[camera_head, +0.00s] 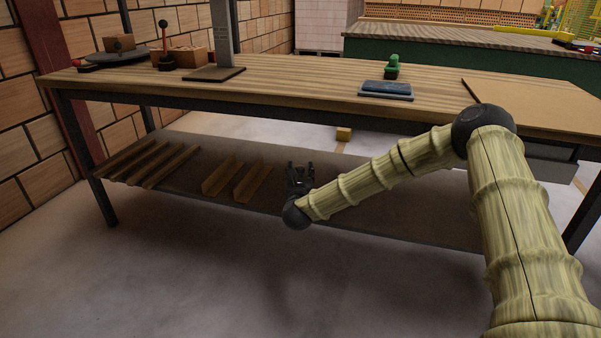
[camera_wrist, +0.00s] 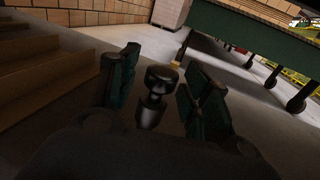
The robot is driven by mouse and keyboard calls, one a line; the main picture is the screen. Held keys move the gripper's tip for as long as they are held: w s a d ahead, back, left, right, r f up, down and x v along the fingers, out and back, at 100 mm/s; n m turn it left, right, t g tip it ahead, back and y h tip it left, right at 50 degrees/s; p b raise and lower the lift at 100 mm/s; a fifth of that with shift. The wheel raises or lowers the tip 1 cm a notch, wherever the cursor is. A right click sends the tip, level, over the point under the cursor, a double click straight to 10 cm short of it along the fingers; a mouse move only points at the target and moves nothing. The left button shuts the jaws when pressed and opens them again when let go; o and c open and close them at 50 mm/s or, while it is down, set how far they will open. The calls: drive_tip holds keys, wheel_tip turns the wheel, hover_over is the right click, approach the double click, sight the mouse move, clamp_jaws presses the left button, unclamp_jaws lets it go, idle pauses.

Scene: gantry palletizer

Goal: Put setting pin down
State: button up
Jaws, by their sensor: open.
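The setting pin (camera_wrist: 151,108) is a dark metal pin with a wider rounded head. In the wrist view it stands roughly upright between the two fingers of my gripper (camera_wrist: 157,76). The fingers are open, with a visible gap to the pin on each side. Its foot is hidden behind the dark gripper body. In the head view my gripper (camera_head: 300,177) is low over the dark lower shelf (camera_head: 385,205) of the workbench. The pin cannot be made out there.
Brown angled strips (camera_head: 236,180) lie on the shelf left of my gripper; the shelf to the right looks clear. The wooden benchtop (camera_head: 300,82) is above. It carries a turntable (camera_head: 118,56), a black-knobbed lever (camera_head: 164,42), a blue-topped device (camera_head: 385,89) and a green object (camera_head: 391,68).

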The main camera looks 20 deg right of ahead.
drive_tip(key=shift+r, duration=0.2)
drive_tip(key=shift+s+a+p, duration=0.1)
drive_tip(key=shift+s+p, duration=0.2)
drive_tip(key=shift+p, duration=0.05)
drive_tip(key=p+v, duration=0.4)
drive_tip(key=v, duration=0.7)
drive_tip(key=s+a+f+n+g+y, duration=0.1)
drive_tip(key=s+a+f+n+y, duration=0.25)
drive_tip(key=a+f+n, duration=0.2)
drive_tip(key=s+a+f+n+g+y, duration=0.2)
drive_tip(key=s+a+f+n, duration=0.25)
drive_tip(key=f+n, duration=0.2)
drive_tip(key=s+a+f+n+g+y, duration=0.25)
drive_tip(key=s+f+n+g, duration=0.25)
drive_tip(key=s+f+n, duration=0.8)
drive_tip(key=s+d+f+n+g, duration=0.1)
drive_tip(key=s+d+n+g, duration=0.2)
drive_tip(key=s, duration=0.7)
drive_tip(key=s+d+f+n+g+h, duration=0.1)
drive_tip(key=s+d+f+n+g, duration=0.1)
drive_tip(key=s+n, duration=0.4)
drive_tip(key=s+d+f+n+g+h, duration=0.1)
drive_tip(key=s+d+n+g, duration=0.3)
drive_tip(key=s, duration=1.1)
drive_tip(key=shift+d+f+n, duration=0.7)
drive_tip(key=shift+d+f, duration=0.05)
drive_tip(key=shift+d, duration=0.45)
